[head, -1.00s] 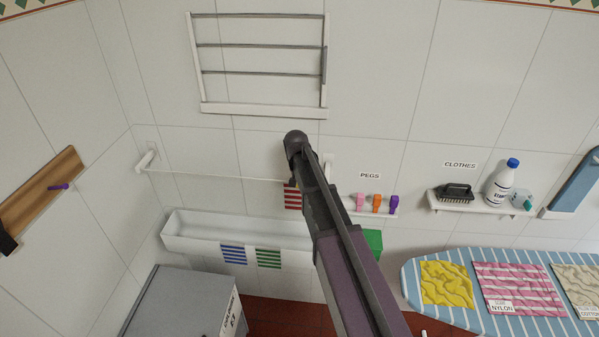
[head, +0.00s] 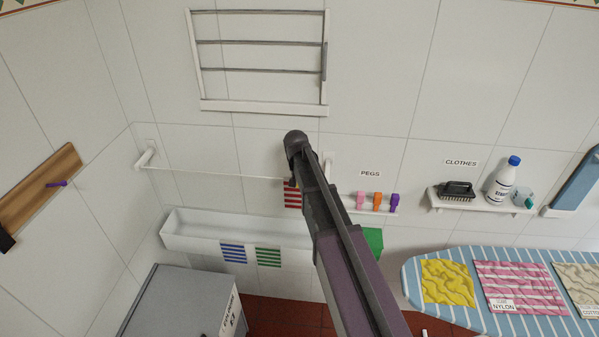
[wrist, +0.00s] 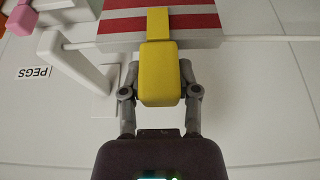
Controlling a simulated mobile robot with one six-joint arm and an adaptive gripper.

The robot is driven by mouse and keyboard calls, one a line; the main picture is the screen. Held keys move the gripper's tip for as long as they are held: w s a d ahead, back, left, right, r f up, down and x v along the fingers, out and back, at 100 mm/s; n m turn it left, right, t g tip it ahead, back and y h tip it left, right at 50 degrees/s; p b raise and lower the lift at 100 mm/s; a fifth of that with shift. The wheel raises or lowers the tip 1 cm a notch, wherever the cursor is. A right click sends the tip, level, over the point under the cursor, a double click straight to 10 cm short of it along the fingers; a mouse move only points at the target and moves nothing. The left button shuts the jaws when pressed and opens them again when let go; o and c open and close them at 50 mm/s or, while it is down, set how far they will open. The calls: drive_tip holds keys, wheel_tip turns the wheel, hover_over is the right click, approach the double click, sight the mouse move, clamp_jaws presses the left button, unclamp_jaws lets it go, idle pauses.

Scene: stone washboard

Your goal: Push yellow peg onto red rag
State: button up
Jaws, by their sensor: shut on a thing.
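The yellow peg (wrist: 160,82) is between the fingers of my gripper (wrist: 160,92) in the wrist view. Its narrow front end overlaps the edge of the red-and-white striped rag (wrist: 118,27). I cannot tell how deep the peg sits on the rag. The rag hangs on a thin white line. In the head view the rag (head: 293,195) shows just left of my arm, with my gripper (head: 292,183) at its top edge. The peg is hidden there by my arm.
The line's white bracket (wrist: 85,75) is close to my gripper in the wrist view. A small shelf holds pink, orange and purple pegs (head: 377,202) to the right. A white trough (head: 195,232) with blue and green striped rags is below. An ironing board (head: 415,275) stands right.

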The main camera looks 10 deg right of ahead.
drive_tip(key=shift+f, duration=0.2)
drive_tip(key=o, duration=0.8)
drive_tip(key=shift+r, duration=0.2)
